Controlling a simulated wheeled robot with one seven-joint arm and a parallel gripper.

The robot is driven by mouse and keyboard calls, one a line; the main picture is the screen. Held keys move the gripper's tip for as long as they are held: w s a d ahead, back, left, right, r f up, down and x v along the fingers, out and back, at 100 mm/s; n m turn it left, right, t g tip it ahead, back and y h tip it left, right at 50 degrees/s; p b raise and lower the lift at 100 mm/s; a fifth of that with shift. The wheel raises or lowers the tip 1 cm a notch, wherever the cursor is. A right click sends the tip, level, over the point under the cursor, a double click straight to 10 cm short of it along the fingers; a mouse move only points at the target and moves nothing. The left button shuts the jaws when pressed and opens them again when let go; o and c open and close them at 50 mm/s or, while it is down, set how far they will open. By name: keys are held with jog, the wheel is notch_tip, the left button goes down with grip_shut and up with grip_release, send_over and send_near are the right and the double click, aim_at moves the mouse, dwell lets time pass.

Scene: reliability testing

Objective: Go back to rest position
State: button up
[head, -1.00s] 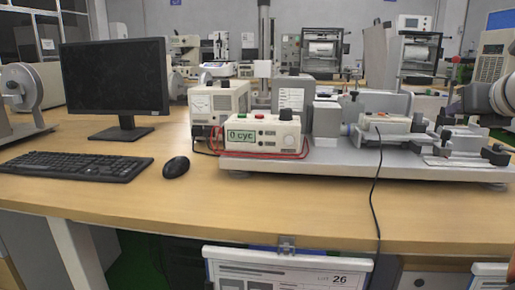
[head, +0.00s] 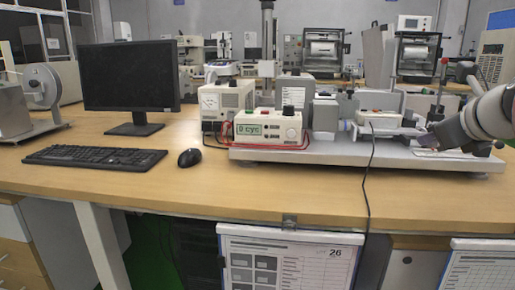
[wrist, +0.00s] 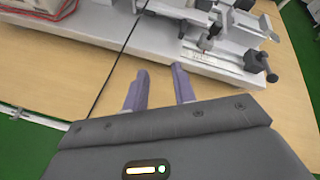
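My gripper (wrist: 159,80) shows in the wrist view with its two purple-grey fingers apart and nothing between them. They point over the wooden desk top towards the front edge of the test rig. In the head view my arm reaches in from the right edge, and its end is by the right part of the test rig (head: 300,157); the fingertips are too small there to make out. The rig is a long grey base with clamps and slides. A beige control box (head: 267,128) at its left end has a green display reading "0 cyc".
A monitor (head: 130,76), keyboard (head: 95,157) and mouse (head: 190,157) stand on the left of the desk (head: 200,190). A black cable (head: 367,185) hangs from the rig over the front edge. Papers (head: 285,260) hang below. The front strip of the desk is clear.

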jog(key=s+a+f+n+g+y+p, duration=0.1)
jog(key=s+a+f+n+g, duration=0.15)
jog(key=a+f+n, duration=0.4)
jog(key=s+a+f+n+g+y+p, duration=0.1)
jog(key=s+a+f+n, duration=0.25)
jog(key=a+n, duration=0.5)
jog(key=s+a+f+n+g+p, duration=0.1)
jog(key=s+a+f+n, duration=0.4)
jog(key=n, duration=0.3)
jog(key=s+a+f+n+g+p, duration=0.1)
jog(key=s+a+f+n+g, duration=0.1)
jog(key=s+a+f+n, duration=0.3)
notch_tip(320, 180, down, 4)
jog(key=s+n, duration=0.1)
jog(key=n, duration=0.3)
jog(key=shift+r+h, duration=0.25)
jog(key=shift+h, duration=0.05)
